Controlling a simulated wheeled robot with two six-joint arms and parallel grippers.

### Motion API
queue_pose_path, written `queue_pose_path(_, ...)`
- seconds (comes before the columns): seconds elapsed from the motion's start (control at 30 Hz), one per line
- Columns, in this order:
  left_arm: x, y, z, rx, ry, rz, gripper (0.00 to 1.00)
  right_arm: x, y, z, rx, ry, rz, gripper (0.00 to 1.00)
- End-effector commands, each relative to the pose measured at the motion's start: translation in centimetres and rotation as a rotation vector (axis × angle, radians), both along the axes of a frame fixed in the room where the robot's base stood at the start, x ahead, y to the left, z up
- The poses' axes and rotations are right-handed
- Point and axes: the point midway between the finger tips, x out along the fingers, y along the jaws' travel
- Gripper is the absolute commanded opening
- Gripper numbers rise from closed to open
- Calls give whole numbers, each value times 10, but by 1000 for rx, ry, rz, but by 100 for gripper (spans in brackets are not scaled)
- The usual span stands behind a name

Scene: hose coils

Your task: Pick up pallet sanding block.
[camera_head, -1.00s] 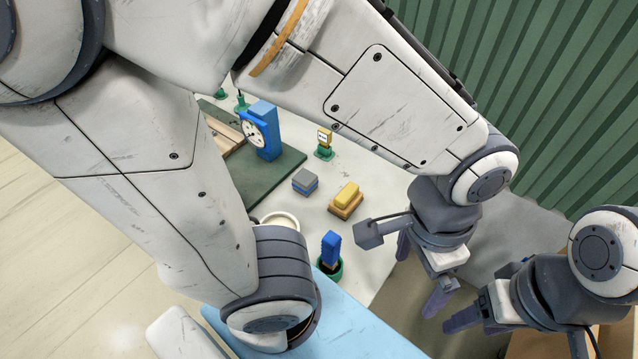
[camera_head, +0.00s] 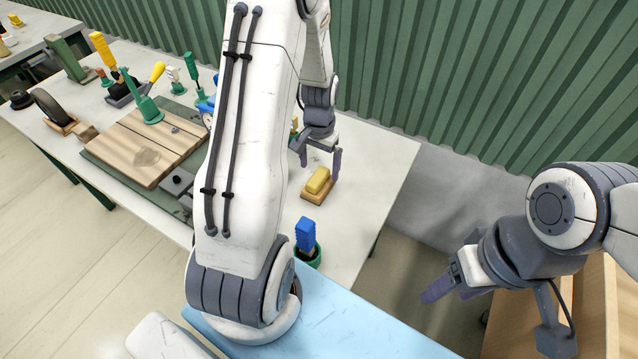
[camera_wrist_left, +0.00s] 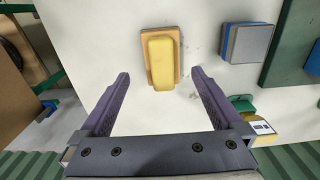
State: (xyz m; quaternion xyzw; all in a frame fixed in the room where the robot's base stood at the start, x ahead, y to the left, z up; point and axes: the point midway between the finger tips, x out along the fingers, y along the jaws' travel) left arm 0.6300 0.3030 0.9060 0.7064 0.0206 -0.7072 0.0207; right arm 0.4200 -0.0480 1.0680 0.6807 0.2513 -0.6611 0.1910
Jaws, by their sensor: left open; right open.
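A yellow block on a tan wooden base, which looks like the sanding block (camera_head: 318,181), lies on the white table near its right end. It also shows in the left wrist view (camera_wrist_left: 162,62), upper centre. My left gripper (camera_head: 320,166) is open just behind and above it. In the wrist view the left fingers (camera_wrist_left: 160,76) point at the block, with its lower end near the gap between the fingertips; nothing is held. My right gripper (camera_head: 450,292) is open and empty, out past the table at the right.
A grey and blue block (camera_wrist_left: 250,43) lies beside the sanding block in the wrist view. A blue brush in a green pot (camera_head: 306,240) stands in front of it. Tools and a wooden board (camera_head: 145,145) fill the table's left side. A cardboard box (camera_head: 595,310) stands at lower right.

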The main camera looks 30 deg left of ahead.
Motion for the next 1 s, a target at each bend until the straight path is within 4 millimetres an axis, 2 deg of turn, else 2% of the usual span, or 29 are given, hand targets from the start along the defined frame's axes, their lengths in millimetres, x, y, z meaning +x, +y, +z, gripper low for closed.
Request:
queue_pose_path(0.1,0,-1,-13,-1,1,-1,100,0,0,1,0,0,0,61)
queue_pose_path(0.27,0,0,-23,-1,2,-1,100,0,0,4,0,0,0,61)
queue_pose_path(0.6,0,3,-66,-1,1,-2,100,0,0,13,0,0,0,61)
queue_pose_path(0.87,0,4,-69,0,-1,-1,100,0,0,12,0,0,0,61)
queue_pose_path(0.9,0,4,-69,0,-1,-1,92,0,0,12,0,0,0,61)
queue_pose_path(0.97,0,4,-69,0,-1,-1,69,0,0,12,0,0,0,61)
queue_pose_path(1.0,0,4,-69,0,-1,-1,54,0,0,12,0,0,0,61)
